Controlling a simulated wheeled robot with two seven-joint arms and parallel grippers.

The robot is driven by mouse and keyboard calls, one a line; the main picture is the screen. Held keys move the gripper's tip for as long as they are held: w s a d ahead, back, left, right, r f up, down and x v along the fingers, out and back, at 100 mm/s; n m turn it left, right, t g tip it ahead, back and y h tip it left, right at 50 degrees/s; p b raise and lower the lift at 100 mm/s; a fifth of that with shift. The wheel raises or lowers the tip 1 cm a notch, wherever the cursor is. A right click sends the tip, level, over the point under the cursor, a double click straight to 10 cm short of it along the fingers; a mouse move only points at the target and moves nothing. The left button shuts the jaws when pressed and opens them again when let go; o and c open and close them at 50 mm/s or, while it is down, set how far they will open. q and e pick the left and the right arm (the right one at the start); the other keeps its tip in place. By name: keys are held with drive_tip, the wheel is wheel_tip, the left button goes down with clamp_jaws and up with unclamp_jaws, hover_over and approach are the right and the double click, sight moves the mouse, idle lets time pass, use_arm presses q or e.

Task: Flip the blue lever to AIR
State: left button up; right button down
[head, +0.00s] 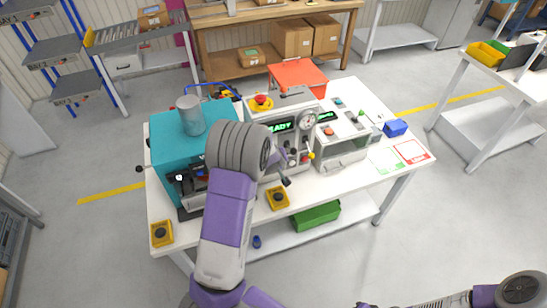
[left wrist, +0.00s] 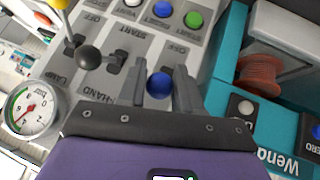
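The blue lever knob (left wrist: 159,85) is a round ball on the grey control panel. In the left wrist view my left gripper (left wrist: 161,83) has one finger on each side of it. The fingers look very close to the knob; I cannot tell whether they touch it. A HAND label shows to its left; no AIR label is readable. In the head view my left gripper (head: 285,181) is at the machine's front, mostly hidden by my arm, and the blue knob cannot be made out.
A black-knobbed lever (left wrist: 90,57) and a pressure gauge (left wrist: 28,108) are left of my left gripper. A teal machine with a red-brown reel (left wrist: 259,75) is at right. Yellow button boxes (head: 278,199) and a blue block (head: 395,128) stand on the white table (head: 345,187).

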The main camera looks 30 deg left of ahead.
use_arm(q)
drive_tip(key=shift+o, duration=1.4)
drive_tip(key=shift+r, duration=0.15)
drive_tip(key=p+v, duration=0.2)
drive_tip(key=v, duration=0.5)
drive_tip(key=shift+s, duration=0.2)
